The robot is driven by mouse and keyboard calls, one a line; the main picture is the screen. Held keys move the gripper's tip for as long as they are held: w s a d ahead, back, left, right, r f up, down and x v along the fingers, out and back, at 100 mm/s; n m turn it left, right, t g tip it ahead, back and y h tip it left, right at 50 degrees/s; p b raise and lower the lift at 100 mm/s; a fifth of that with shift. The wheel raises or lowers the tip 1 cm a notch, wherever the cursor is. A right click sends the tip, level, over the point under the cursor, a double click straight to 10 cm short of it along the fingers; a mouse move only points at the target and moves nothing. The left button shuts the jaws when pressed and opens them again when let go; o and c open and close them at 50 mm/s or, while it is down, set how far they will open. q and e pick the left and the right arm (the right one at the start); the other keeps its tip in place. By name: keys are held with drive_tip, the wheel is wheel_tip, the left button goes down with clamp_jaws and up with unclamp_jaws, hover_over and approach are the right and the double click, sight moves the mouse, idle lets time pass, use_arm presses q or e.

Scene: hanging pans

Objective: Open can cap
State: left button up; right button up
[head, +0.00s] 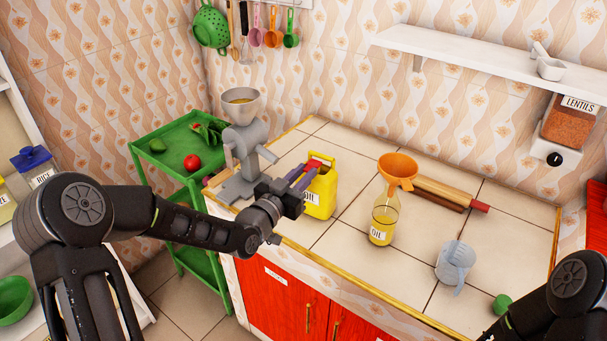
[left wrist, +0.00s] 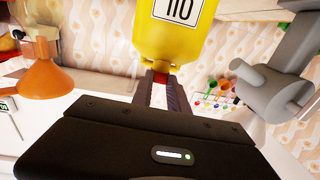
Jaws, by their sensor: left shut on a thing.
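The yellow oil can (head: 323,196) stands upright on the tiled counter, with a red part (head: 322,158) on its top. My left gripper (head: 305,180) reaches in from the left at the can's upper side. In the left wrist view the can (left wrist: 175,35) appears upside down. There, the gripper's fingers are shut on a small red cap (left wrist: 160,77) at the can's end. The fingers hide part of the cap. My right arm shows at the bottom right of the head view, but its gripper is outside the picture.
A glass oil bottle (head: 383,222) with an orange funnel (head: 397,170) stands right of the can. A grey grinder (head: 244,150) stands close on the left. The front counter middle is clear.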

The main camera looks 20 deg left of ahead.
sight(309, 169)
use_arm(q)
drive_tip(key=shift+r, duration=0.2)
clamp_jaws()
drive_tip(key=r+g+y+p, duration=0.1)
drive_tip(key=g, duration=0.1)
drive_tip(key=w+r+g+p, duration=0.1)
drive_tip(key=r+g+p, duration=0.1)
drive_tip(key=g, duration=0.1)
drive_tip(key=w+d+r+g+y+p, duration=0.1)
drive_tip(key=g+p, duration=0.1)
drive_tip(key=g, duration=0.1)
drive_tip(key=shift+w+r+y, duration=0.15)
drive_tip(key=shift+r+y, duration=0.15)
drive_tip(key=shift+w+d+r+g+y+p, duration=0.15)
drive_tip(key=shift+w+g, duration=0.1)
drive_tip(key=shift+g, duration=0.45)
drive_tip(key=shift+w+a+r+g+y+p, duration=0.1)
drive_tip(key=shift+w+g+y, duration=0.15)
drive_tip(key=shift+g, duration=0.45)
drive_tip(key=shift+w+d+r+g+y+p, duration=0.1)
drive_tip(key=shift+w+g, duration=0.2)
drive_tip(key=shift+g, duration=0.4)
drive_tip(key=o, duration=0.9)
unclamp_jaws()
